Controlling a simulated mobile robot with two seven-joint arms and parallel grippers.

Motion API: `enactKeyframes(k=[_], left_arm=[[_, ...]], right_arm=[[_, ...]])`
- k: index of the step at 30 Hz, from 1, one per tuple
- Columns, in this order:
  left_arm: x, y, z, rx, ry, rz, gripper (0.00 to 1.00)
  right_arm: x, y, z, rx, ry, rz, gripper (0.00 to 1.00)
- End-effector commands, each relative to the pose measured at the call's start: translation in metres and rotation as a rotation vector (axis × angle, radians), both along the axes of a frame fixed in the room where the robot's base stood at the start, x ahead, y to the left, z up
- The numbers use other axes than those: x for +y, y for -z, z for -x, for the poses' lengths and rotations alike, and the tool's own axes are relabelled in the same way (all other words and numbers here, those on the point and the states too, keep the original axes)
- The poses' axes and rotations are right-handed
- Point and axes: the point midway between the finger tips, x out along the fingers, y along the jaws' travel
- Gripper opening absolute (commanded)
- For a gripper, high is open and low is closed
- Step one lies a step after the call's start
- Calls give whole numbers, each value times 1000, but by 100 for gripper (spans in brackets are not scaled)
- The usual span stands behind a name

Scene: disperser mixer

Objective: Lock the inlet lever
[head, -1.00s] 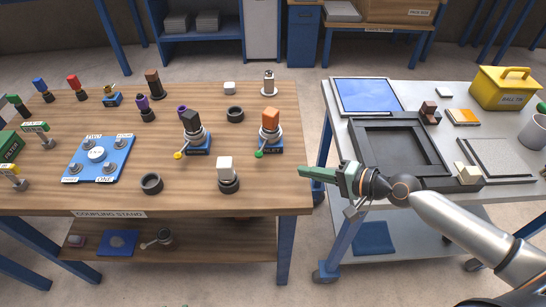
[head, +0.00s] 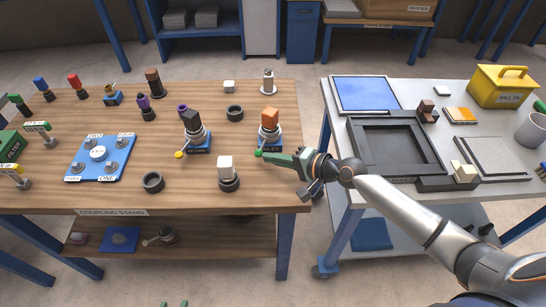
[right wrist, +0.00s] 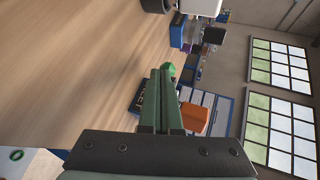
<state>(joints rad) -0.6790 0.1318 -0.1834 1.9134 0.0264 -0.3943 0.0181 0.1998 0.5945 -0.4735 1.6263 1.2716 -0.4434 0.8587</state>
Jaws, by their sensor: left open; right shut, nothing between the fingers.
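The inlet coupling, with an orange block (head: 270,116) on top and a blue labelled base (head: 271,147), stands near the table's right end. Its lever has a green knob (head: 259,154) pointing to the front left. My right gripper (head: 267,156) is shut and empty, its tips at the knob; contact is unclear. In the right wrist view the green knob (right wrist: 169,68) shows just beyond the shut fingers (right wrist: 160,74), with the orange block (right wrist: 195,119) below. Only the tips of my left gripper (head: 174,303) show at the bottom edge, apart and empty.
A similar coupling with a black block (head: 192,119) and yellow-knobbed lever (head: 179,155) stands to the left. A white-topped piece (head: 227,170) stands just in front, close to the right gripper. A black ring (head: 235,113) lies behind. Bare wood (head: 265,190) lies nearer the front.

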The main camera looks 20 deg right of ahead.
Motion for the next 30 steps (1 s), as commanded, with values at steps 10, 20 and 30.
enactKeyframes(k=[10,20,30], left_arm=[[0,-11,0,0,-1,1,50],[-1,-11,0,0,0,1,50],[-1,-6,0,-1,0,2,50]], right_arm=[[18,-5,-11,-1,0,-4,0],[24,-3,-12,-3,-5,-5,0],[16,-2,-9,-2,-6,-7,0]])
